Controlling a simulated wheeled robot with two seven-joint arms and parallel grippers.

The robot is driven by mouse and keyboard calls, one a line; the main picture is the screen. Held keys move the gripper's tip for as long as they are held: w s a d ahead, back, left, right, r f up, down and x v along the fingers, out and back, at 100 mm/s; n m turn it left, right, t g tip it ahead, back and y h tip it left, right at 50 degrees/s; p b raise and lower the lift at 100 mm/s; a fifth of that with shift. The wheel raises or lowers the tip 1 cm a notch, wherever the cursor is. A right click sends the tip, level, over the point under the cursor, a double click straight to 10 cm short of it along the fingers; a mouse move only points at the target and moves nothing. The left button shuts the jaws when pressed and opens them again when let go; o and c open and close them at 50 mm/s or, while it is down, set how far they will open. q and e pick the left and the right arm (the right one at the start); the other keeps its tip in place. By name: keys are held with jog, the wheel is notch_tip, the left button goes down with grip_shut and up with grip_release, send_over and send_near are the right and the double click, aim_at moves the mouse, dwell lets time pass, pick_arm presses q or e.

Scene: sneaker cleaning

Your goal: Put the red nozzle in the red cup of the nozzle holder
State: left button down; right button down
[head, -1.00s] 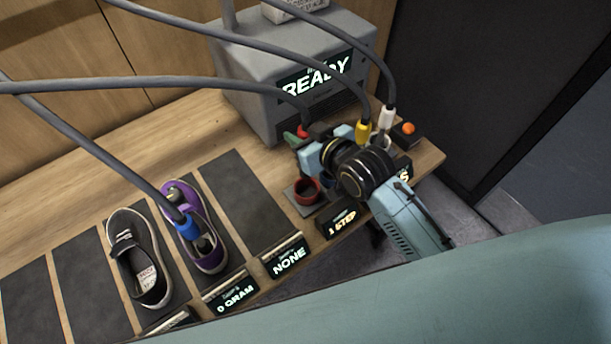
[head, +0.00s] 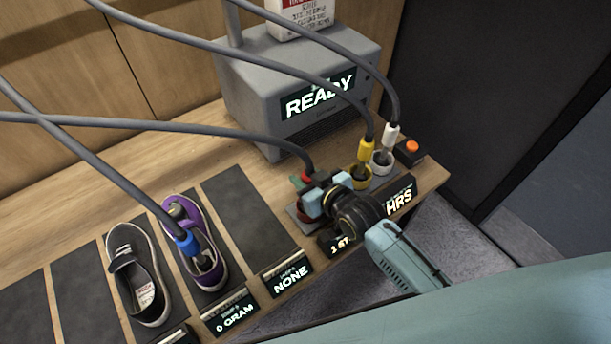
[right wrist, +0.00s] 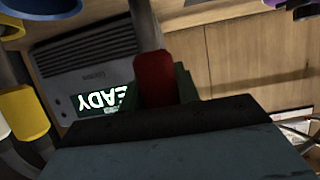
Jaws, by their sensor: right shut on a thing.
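The red nozzle (head: 302,178), on the end of a grey hose, is held upright by my right gripper (head: 318,184), which is shut on it. In the right wrist view the red nozzle (right wrist: 154,78) stands between the fingers. The red cup (head: 304,216) of the nozzle holder is directly below the nozzle in the head view, mostly hidden by the gripper. I cannot tell whether the nozzle tip is inside the cup or just above it. My left gripper is not in view.
The yellow nozzle (head: 366,150) and white nozzle (head: 390,136) stand in cups to the right. The blue nozzle (head: 187,243) is in the purple sneaker (head: 206,270). The grey machine (head: 262,98) reading READY is behind. An orange button (head: 412,146) is at far right.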

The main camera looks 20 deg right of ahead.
jog(key=c, duration=1)
grip_release()
jog(key=shift+f, duration=0.1)
jog(key=shift+s+r, duration=0.1)
jog(key=shift+r, duration=0.15)
jog(key=v, duration=1.1)
jog(key=shift+s+d+r, duration=0.2)
jog(key=shift+s, duration=0.1)
